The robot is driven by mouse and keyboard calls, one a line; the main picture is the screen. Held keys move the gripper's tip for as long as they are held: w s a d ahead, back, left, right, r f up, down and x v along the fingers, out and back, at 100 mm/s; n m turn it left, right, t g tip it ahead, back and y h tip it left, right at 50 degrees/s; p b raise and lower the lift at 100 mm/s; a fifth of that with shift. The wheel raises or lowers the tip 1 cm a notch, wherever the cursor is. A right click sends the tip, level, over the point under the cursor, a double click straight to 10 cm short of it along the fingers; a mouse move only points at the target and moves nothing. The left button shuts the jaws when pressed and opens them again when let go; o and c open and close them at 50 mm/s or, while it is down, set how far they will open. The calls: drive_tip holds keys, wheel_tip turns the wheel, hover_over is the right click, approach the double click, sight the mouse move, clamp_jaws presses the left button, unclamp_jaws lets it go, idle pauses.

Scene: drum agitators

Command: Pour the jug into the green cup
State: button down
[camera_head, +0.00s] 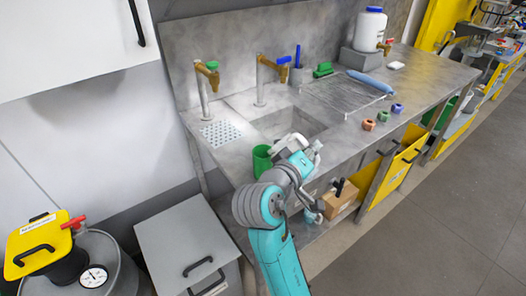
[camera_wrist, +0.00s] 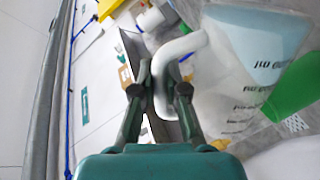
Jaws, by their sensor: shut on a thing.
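A clear jug (camera_wrist: 232,88) with dark printed marks and light blue contents fills the right of the wrist view. My gripper (camera_wrist: 162,84) is shut on its white handle, one finger on each side. In the head view my gripper (camera_head: 305,152) is over the counter's front edge, just right of the green cup (camera_head: 262,158). The cup stands by the sink's front left corner, partly hidden by my arm. The green cup also shows in the wrist view (camera_wrist: 296,88), close to the jug. The jug is hard to make out in the head view.
The steel counter (camera_head: 425,73) holds a sink (camera_head: 285,124), two brass taps, a green brush (camera_head: 323,70) and a white container (camera_head: 369,28). Several small coloured pieces lie near the front edge. A cardboard box (camera_head: 341,198) sits below. Grey floor is free at right.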

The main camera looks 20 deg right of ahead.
sight(304, 139)
drive_tip(key=shift+w+a+r+n+g, duration=0.1)
drive_tip(key=shift+w+a+r+n, duration=0.15)
drive_tip(key=shift+r+n, duration=0.25)
drive_tip(key=shift+w+a+r+n+g, duration=0.1)
drive_tip(key=shift+w+a+r+n, duration=0.05)
drive_tip(key=shift+w+r+n, duration=0.3)
drive_tip(key=shift+w+a+r+n+g, duration=0.1)
drive_tip(key=shift+w+a+r+n, duration=0.1)
drive_tip(key=shift+r+n, duration=0.25)
idle(2.8)
drive_tip(key=shift+w+a+r+n+g+p, duration=0.15)
drive_tip(key=shift+w+a+r+n+p, duration=0.25)
drive_tip(key=shift+w, duration=0.3)
drive_tip(key=shift+w+a+r+n+g+p, duration=0.2)
drive_tip(key=shift+w+a+r+n, duration=0.1)
drive_tip(key=shift+w+a+r, duration=0.3)
idle(2.5)
